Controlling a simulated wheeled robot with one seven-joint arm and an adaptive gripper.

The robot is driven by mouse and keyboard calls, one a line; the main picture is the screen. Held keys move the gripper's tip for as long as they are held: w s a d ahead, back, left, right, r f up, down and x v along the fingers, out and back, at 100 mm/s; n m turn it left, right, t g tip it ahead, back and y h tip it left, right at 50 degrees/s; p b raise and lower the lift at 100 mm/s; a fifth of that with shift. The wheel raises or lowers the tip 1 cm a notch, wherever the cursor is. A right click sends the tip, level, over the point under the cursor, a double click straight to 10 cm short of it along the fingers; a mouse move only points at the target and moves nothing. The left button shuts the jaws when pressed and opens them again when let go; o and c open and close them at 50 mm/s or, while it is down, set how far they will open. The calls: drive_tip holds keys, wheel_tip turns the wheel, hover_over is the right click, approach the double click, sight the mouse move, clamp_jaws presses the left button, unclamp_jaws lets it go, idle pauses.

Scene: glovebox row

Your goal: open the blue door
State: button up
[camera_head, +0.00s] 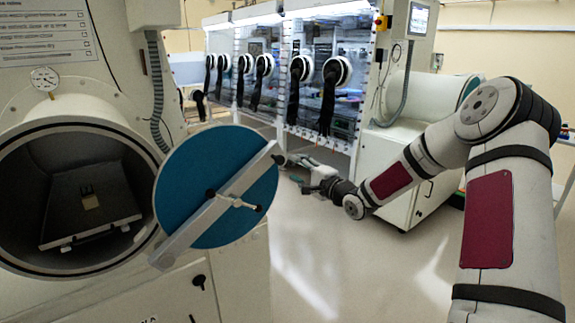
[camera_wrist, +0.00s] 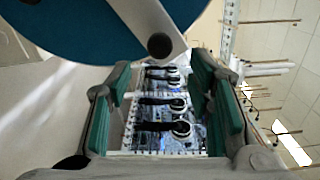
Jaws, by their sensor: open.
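The round blue door (camera_head: 190,165) stands swung well open from the chamber mouth at the left. A pale diagonal bar (camera_head: 190,232) crosses its face, with a small white handle (camera_head: 232,201) on it. In the wrist view the blue door (camera_wrist: 85,25) fills the upper left, with the bar and a dark round knob (camera_wrist: 160,45) hanging over the jaws. My gripper (camera_head: 290,169) is just beyond the door's right edge, open and empty. Its green pads show wide apart in the wrist view (camera_wrist: 160,75). I cannot tell whether it touches the door.
The open round chamber (camera_head: 75,112) holds a dark tray (camera_head: 90,205). A row of gloveboxes (camera_head: 320,75) with black gloves stands at the back. A white cabinet (camera_head: 390,175) stands behind my arm. The pale floor (camera_head: 350,260) between is clear.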

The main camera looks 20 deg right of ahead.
drive_tip(key=shift+v, duration=1.55)
drive_tip(key=shift+a, duration=0.1)
drive_tip(key=s+a+r+n+g+h, duration=0.3)
drive_tip(key=s+a+n+g, duration=0.15)
drive_tip(key=s, duration=0.25)
drive_tip(key=s+a+r+n+g+h, duration=0.3)
drive_tip(key=s+a+n, duration=0.1)
drive_tip(key=s+n, duration=0.2)
drive_tip(key=s+a+r+n+g, duration=0.1)
drive_tip(key=s+a+n+g, duration=0.1)
drive_tip(key=s, duration=1.2)
drive_tip(key=s+a+r+n+g+y, duration=0.1)
drive_tip(key=s+a+n, duration=0.3)
drive_tip(key=s, duration=1)
drive_tip(key=shift+a+r+g+y, duration=0.3)
drive_tip(key=shift+a+r+g, duration=0.35)
drive_tip(key=shift+a, duration=0.5)
drive_tip(key=shift+o, duration=0.6)
drive_tip(key=shift+s+f, duration=0.15)
